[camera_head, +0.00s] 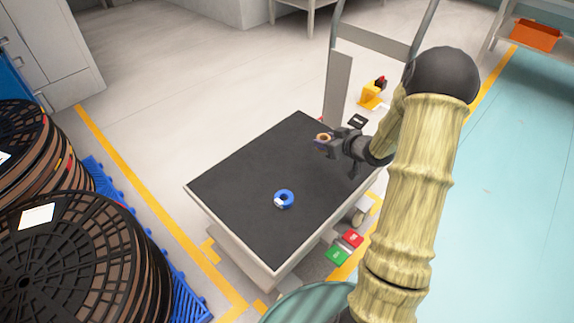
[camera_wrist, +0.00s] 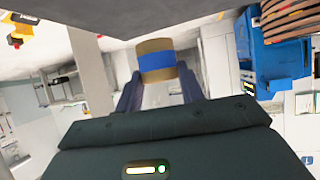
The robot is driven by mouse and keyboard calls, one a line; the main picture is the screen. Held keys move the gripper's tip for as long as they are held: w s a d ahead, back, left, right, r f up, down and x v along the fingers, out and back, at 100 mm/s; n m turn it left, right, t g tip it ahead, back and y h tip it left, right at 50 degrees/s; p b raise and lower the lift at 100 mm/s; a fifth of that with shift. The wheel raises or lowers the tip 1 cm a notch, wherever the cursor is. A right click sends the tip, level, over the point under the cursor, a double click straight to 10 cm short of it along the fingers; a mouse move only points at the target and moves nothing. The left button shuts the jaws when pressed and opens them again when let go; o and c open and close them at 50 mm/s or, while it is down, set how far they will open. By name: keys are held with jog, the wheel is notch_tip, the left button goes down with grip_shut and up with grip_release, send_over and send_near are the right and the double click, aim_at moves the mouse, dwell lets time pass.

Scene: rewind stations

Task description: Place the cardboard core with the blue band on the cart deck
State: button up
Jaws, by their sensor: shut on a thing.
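The cardboard core with the blue band (camera_wrist: 156,62) is between the fingers of my gripper (camera_wrist: 158,88) in the wrist view. In the head view the core (camera_head: 323,138) shows as a small tan ring at the tips of my gripper (camera_head: 328,146). The gripper is shut on it, over the far right part of the cart deck (camera_head: 240,180). The deck is flat and black. I cannot tell whether the core touches the deck. My fingers partly hide its sides.
A blue ring (camera_head: 284,199) with a white patch lies on the deck's near part. The cart's upright handle frame (camera_head: 338,88) stands behind my gripper. Large black reels (camera_head: 75,250) stand at left. Much of the deck's left is clear.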

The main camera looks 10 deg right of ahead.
jog(key=b, duration=0.3)
send_over(323, 172)
jog(key=shift+f, duration=2.45)
jog(key=shift+f+b, duration=1.25)
jog(key=shift+f, duration=1.25)
jog(key=shift+f, duration=0.15)
jog(key=o, duration=0.9)
jog(key=shift+o, duration=0.2)
